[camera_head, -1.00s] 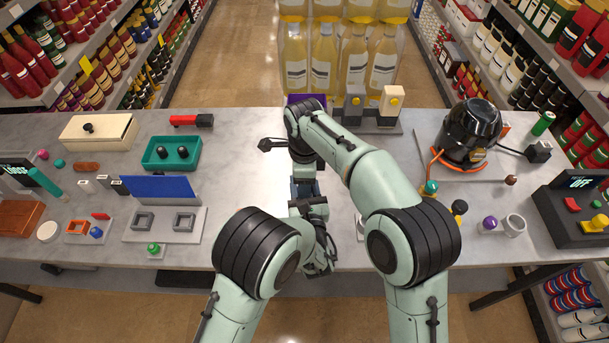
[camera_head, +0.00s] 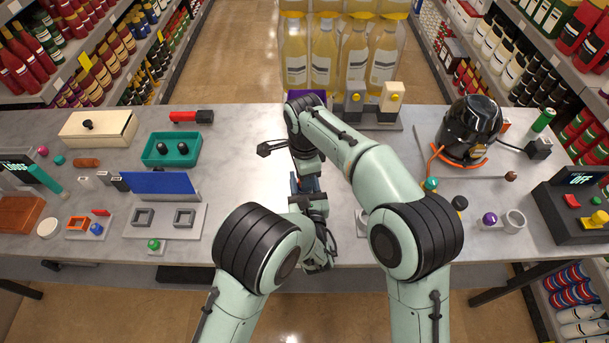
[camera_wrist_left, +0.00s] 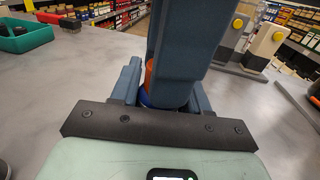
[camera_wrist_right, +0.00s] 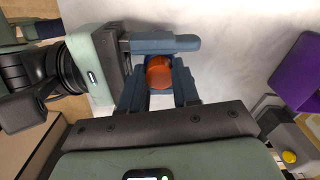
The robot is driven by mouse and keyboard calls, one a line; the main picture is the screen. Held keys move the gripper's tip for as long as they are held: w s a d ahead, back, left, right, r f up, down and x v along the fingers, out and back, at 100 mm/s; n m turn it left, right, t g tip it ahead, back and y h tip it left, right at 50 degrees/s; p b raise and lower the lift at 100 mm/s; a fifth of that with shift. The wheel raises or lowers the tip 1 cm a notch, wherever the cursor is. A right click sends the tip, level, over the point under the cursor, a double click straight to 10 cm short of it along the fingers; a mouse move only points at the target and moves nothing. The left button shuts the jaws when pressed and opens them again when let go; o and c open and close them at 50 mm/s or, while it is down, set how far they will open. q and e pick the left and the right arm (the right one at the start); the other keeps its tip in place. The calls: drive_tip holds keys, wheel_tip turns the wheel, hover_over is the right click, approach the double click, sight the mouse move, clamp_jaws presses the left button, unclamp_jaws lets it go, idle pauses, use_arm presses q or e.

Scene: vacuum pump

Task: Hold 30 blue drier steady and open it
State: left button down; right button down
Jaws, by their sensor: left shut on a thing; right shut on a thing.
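The drier shows only in part between my grippers. In the left wrist view its orange part (camera_wrist_left: 149,76) stands over a blue part (camera_wrist_left: 156,100). In the right wrist view its round orange end (camera_wrist_right: 158,72) faces me with a blue rim behind. My left gripper (camera_wrist_left: 157,97) is shut on the blue part. It shows at the left in the right wrist view. My right gripper (camera_wrist_right: 160,84) is shut on the orange part from above, its fingers crossing those of the left. In the head view the right gripper (camera_head: 306,172) and my arms hide the drier.
A black pump (camera_head: 470,130) stands on the right. A teal tray (camera_head: 171,149) and blue panel (camera_head: 158,184) are on the left.

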drive_tip(key=c, duration=0.8)
unclamp_jaws()
wheel_tip(320, 180, up, 4)
drive_tip(key=shift+r, duration=0.2)
drive_tip(key=shift+c, duration=0.4)
wheel_tip(320, 180, up, 3)
drive_tip(key=m, duration=0.3)
drive_tip(key=shift+r, duration=0.1)
drive_tip(key=shift+f, duration=3.85)
